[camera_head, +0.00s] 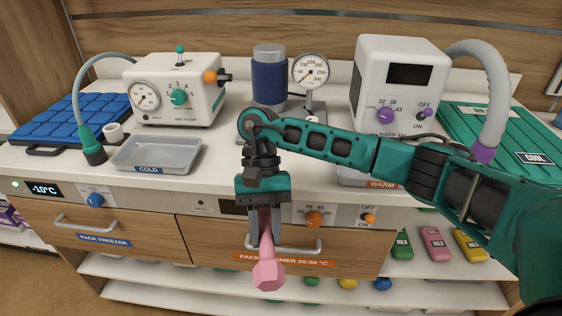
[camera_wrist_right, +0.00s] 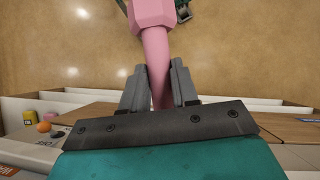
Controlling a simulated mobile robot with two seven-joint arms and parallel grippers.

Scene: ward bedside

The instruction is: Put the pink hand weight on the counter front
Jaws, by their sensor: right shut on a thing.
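My right gripper (camera_head: 266,238) is shut on the pink hand weight (camera_head: 268,274). It grips the weight by its handle, and a faceted pink head hangs down below the fingers. The weight is in front of the drawer fronts, below the counter's front edge. In the right wrist view, the pink weight (camera_wrist_right: 154,42) sticks out between the two grey fingers (camera_wrist_right: 158,88), with floor behind it. The white counter front (camera_head: 222,185) is clear between the cold tray and the gripper. My left gripper is not in view.
A grey COLD tray (camera_head: 157,154) lies on the counter at left. A white control box (camera_head: 174,90), a blue cylinder (camera_head: 269,80), a gauge (camera_head: 310,75) and a warm air unit (camera_head: 397,85) stand behind. Drawers (camera_head: 110,222) and lower shelves with coloured packs (camera_head: 436,243) are below.

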